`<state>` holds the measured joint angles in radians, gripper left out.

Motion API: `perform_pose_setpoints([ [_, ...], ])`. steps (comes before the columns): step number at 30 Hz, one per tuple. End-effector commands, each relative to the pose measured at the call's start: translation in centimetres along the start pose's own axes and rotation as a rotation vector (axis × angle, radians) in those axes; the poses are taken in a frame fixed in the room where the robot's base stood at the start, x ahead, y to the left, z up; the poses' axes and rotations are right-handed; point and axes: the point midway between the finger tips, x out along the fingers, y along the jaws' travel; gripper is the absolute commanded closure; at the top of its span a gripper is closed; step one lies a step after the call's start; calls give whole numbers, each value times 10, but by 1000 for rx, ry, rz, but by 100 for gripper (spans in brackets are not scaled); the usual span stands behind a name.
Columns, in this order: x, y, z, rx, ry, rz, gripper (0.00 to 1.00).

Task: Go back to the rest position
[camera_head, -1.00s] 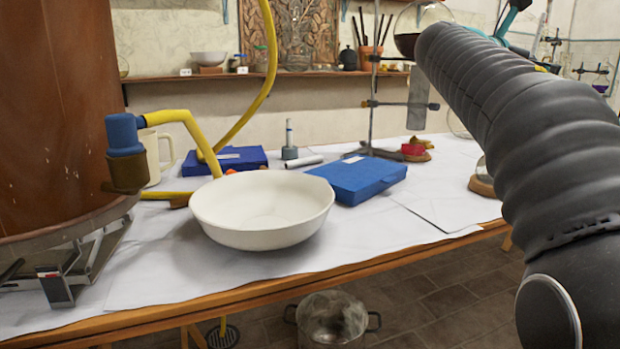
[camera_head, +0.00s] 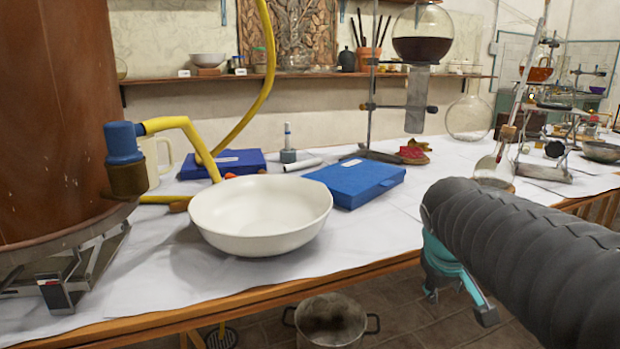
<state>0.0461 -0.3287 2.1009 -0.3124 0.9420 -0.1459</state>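My arm comes in from the right edge in a dark ribbed sleeve. My gripper (camera_head: 462,306), teal and dark grey, hangs below the sleeve's end, in front of the table's front edge and clear of the tabletop. Its fingers are partly hidden by the arm, and I see nothing held in the part that shows. A white bowl (camera_head: 262,212) stands on the table, left of my gripper and apart from it.
A copper vessel (camera_head: 55,120) with a yellow hose stands at the left. A blue case (camera_head: 355,182) lies on the white-covered table. Flasks (camera_head: 494,168) and stands fill the right side. A metal pot (camera_head: 330,322) sits on the floor below the table edge.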

Motion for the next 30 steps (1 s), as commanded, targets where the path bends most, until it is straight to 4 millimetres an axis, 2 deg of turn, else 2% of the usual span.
perform_pose_setpoints([
  [1,-2,-21,22,79,4,-55,61],
  [6,-5,-82,85,271,3,-212,61],
  [9,-9,-103,112,299,10,-261,61],
  [11,-12,-109,123,303,21,-271,61],
  [13,-18,-110,129,300,42,-268,61],
  [18,-31,-108,127,300,88,-263,61],
  [30,-32,-107,127,296,90,-262,61],
])
